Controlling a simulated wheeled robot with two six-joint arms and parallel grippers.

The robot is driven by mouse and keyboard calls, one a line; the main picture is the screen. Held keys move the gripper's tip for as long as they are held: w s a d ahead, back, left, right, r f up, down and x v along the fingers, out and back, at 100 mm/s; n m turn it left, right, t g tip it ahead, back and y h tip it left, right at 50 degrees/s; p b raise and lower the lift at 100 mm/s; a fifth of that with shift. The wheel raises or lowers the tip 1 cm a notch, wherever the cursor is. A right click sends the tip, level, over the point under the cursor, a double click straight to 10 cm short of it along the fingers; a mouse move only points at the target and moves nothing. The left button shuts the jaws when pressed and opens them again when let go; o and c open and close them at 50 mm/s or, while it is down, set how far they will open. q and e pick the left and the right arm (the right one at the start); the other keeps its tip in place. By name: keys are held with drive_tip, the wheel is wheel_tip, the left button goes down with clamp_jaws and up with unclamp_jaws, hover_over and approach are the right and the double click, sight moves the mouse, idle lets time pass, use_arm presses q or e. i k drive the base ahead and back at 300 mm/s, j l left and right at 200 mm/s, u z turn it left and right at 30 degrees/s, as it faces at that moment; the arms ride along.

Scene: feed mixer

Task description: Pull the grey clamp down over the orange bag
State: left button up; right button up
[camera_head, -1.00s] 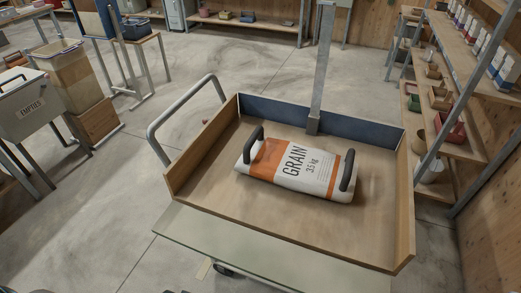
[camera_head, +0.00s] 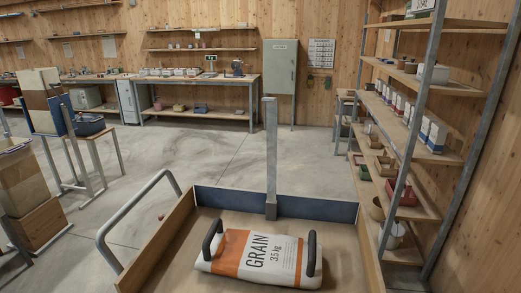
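An orange and white grain bag (camera_head: 255,256) lies flat in a wooden tray (camera_head: 163,245) on a cart. It has a dark upright handle at each end. A grey metal post (camera_head: 271,150) stands at the tray's blue back wall (camera_head: 310,208), behind the bag. I cannot tell which grey part is the clamp, and nothing grey lies across the bag. Neither of my grippers is in view.
A grey tubular cart handle (camera_head: 135,217) rises left of the tray. A shelf rack (camera_head: 408,150) with boxes and pots stands close on the right. A workbench (camera_head: 195,84) and a grey cabinet (camera_head: 280,72) stand at the back wall. The floor between is mostly clear.

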sight(272, 103)
drive_tip(key=j+u, duration=0.25)
drive_tip(key=i+j+u, duration=0.25)
drive_tip(key=j, duration=0.2)
drive_tip(key=j+u, duration=0.25)
drive_tip(key=i+j+u, duration=0.45)
drive_tip(key=j, duration=0.35)
drive_tip(key=i+j+u, duration=0.45)
drive_tip(key=i+j, duration=0.15)
drive_tip(key=i, duration=0.2)
drive_tip(key=i+l+z, duration=0.1)
drive_tip(key=i+z, duration=0.7)
drive_tip(key=i+j+z, duration=0.15)
drive_tip(key=i+z, duration=0.25)
drive_tip(key=i+j+z, duration=0.25)
drive_tip(key=i+z, duration=0.35)
drive_tip(key=z, duration=0.25)
drive_tip(key=i+z, duration=0.2)
drive_tip(key=z, duration=0.25)
drive_tip(key=i+z, duration=0.2)
drive_tip(key=z, duration=0.25)
drive_tip(key=i+j+z, duration=0.15)
drive_tip(key=z, duration=0.25)
drive_tip(key=i+j+z, duration=0.15)
drive_tip(key=z, duration=0.3)
drive_tip(key=k+j, duration=0.05)
